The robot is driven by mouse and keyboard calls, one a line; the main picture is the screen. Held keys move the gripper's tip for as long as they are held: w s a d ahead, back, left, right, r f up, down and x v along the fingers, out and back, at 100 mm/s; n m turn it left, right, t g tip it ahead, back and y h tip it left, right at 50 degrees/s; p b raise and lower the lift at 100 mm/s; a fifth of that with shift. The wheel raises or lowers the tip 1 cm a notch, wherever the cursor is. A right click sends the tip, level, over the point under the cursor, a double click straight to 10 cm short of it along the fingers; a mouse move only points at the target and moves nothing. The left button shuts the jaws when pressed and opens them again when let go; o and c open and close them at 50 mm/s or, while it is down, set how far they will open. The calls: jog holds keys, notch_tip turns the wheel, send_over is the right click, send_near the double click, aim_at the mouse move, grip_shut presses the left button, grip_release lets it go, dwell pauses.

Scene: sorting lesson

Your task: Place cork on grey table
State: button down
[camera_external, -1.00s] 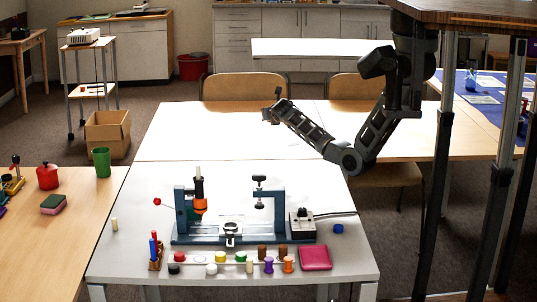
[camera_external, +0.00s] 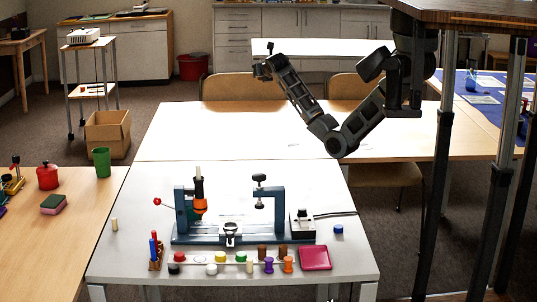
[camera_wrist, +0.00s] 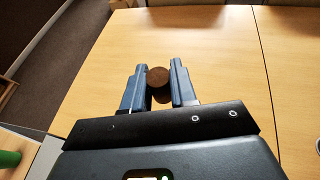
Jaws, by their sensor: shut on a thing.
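A dark brown round cork (camera_wrist: 157,77) sits between the two blue-grey fingers of my gripper (camera_wrist: 158,88) in the wrist view. The gripper is shut on it. In the external view my gripper (camera_external: 265,62) is raised high over the far side of the pale wooden tables; the cork is too small to make out there. The grey table (camera_external: 345,262) stands in front, nearer the external camera, well below and apart from my gripper.
The grey table carries a blue clamp frame (camera_external: 272,240), several coloured caps and stoppers along its front, a magenta tray (camera_external: 315,257) and a blue cap (camera_external: 338,229). Its right front is bare. A green cup (camera_external: 102,162) stands on the left wooden table.

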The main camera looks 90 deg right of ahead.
jog(key=w+a+n+t+y+p, duration=0.1)
jog(key=w+a+n+t+y, duration=0.1)
jog(key=w+a, duration=0.75)
jog(key=w+a+n+t+y, duration=0.1)
jog(key=w+a+n+t, duration=0.2)
jog(key=w+a, duration=0.7)
jog(key=w+a+n+t+y+p, duration=0.15)
jog(key=w+a, duration=0.35)
jog(key=a, duration=0.9)
jog(key=w+a+n+t+y, duration=0.25)
jog(key=a+n+y, duration=0.45)
jog(key=a, duration=3)
jog(key=s+a+n+y+p, duration=0.1)
jog(key=s+a+n+y, duration=0.15)
jog(key=a, duration=0.55)
jog(key=s+a+n+y, duration=0.15)
jog(key=s+a, duration=0.25)
jog(key=a, duration=0.5)
jog(key=shift+m+t, duration=0.25)
jog(key=shift+t, duration=0.05)
jog(key=shift+w+f+b, duration=0.2)
jog(key=shift+f+b, duration=0.9)
jog(key=shift+f, duration=13.3)
jog(key=shift+f, duration=0.15)
